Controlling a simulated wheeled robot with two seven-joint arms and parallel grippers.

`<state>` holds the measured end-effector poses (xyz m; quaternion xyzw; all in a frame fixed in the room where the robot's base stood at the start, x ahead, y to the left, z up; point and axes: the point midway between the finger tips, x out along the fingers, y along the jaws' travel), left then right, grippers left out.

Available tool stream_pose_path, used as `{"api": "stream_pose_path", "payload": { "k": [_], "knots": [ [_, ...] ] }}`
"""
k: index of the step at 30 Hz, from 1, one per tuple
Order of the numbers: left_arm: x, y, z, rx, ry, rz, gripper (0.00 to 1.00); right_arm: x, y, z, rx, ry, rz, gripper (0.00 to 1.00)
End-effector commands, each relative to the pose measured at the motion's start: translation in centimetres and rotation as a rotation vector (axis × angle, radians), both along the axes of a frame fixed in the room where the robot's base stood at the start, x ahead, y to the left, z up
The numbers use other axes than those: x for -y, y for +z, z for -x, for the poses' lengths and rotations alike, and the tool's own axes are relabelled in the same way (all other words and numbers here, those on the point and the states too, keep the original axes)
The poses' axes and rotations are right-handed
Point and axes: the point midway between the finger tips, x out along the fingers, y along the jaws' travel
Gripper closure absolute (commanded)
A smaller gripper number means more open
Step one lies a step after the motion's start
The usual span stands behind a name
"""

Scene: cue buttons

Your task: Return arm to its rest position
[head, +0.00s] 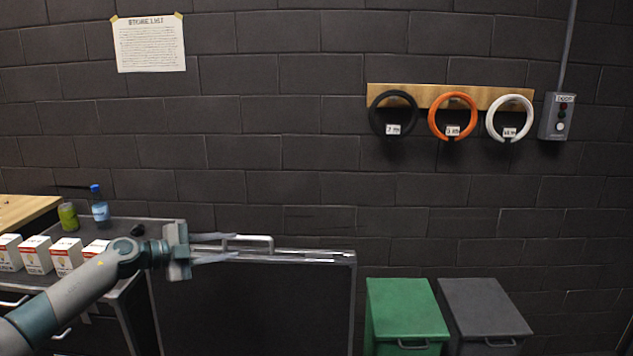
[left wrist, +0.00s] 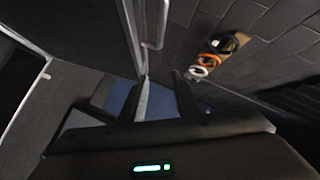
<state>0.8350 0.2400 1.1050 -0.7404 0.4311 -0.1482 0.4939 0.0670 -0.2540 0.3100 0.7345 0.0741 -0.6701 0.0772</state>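My left arm comes in from the lower left in the head view. Its gripper (head: 229,247) points to the right, with its two fingers apart and nothing between them. It is in front of the top edge of a dark panel with a light handle (head: 250,238); I cannot tell whether it touches. In the left wrist view the two fingers of the left gripper (left wrist: 157,85) are also spread, with a pale edge showing between them. My right gripper is in neither view.
A cart with several white boxes (head: 66,256), a green can (head: 68,216) and a blue bottle (head: 99,208) stands at left. A green bin (head: 405,310) and a grey bin (head: 485,308) stand at right. Coils hang on a wooden board (head: 420,92) beside a button box (head: 556,116).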

Motion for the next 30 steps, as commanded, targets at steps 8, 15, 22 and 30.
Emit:
{"api": "stream_pose_path", "payload": {
  "k": [8, 15, 22, 30],
  "knots": [
    [8.3, -3.8, 3.1, 0.051, 0.131, 0.283, 0.71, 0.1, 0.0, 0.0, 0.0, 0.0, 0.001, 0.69],
    [10.2, -7.5, 6.6, -0.004, 0.354, 0.48, 0.71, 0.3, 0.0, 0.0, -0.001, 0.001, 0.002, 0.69],
    [8.9, -12.9, 11.4, -0.147, 0.621, 0.592, 0.71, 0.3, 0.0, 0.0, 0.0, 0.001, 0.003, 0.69],
    [5.9, -21.1, 20.1, -0.41, 0.939, 0.61, 0.71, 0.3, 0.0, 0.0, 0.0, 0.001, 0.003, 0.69]
  ]
}}
